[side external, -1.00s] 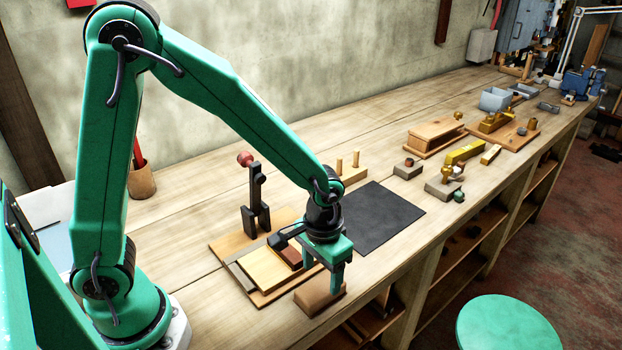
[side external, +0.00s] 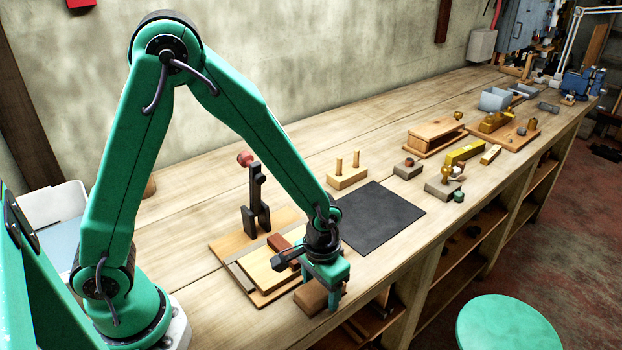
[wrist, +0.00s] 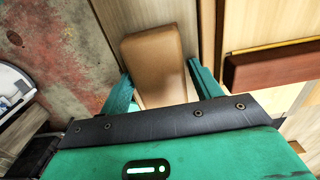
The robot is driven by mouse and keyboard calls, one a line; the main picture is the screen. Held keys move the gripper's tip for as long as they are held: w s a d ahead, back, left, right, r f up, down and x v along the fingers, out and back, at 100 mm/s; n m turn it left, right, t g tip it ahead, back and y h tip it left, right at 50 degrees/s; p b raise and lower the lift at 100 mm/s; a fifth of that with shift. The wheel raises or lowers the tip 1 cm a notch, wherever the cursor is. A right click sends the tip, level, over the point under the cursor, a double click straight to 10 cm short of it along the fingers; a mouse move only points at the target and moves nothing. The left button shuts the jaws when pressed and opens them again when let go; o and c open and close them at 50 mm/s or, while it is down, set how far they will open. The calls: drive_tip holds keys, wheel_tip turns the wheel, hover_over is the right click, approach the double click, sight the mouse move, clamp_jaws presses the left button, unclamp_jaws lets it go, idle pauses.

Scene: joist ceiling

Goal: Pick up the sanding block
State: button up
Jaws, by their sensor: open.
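The sanding block (side external: 310,298), a plain brown block, lies near the front edge of the bench, beside the board with the clamp. My gripper (side external: 322,291) is low over it, pointing down. In the wrist view the block (wrist: 155,55) shows between the two green fingers of my open gripper (wrist: 162,88), one on each side. The block reaches out beyond the fingertips, and its near end is hidden by the gripper body. I cannot tell whether either finger touches it.
A wooden board (side external: 222,246) with a toggle clamp (side external: 256,200), a pale wood piece (side external: 262,272) and a red-brown strip (wrist: 270,66) lies right beside the block. A black mat (side external: 378,215) is bare. A peg block (side external: 347,178) stands behind. The bench edge is close.

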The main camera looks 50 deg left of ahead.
sight(321, 286)
drive_tip(key=c, duration=0.8)
drive_tip(key=shift+r, duration=0.2)
drive_tip(key=shift+r, duration=0.9)
wheel_tip(321, 286, up, 2)
drive_tip(key=shift+r, duration=0.1)
drive_tip(key=s+d+r, duration=0.6)
drive_tip(key=s+d, duration=0.1)
drive_tip(key=s, duration=0.2)
drive_tip(key=shift+d+r, duration=0.2)
drive_tip(key=shift+r, duration=0.1)
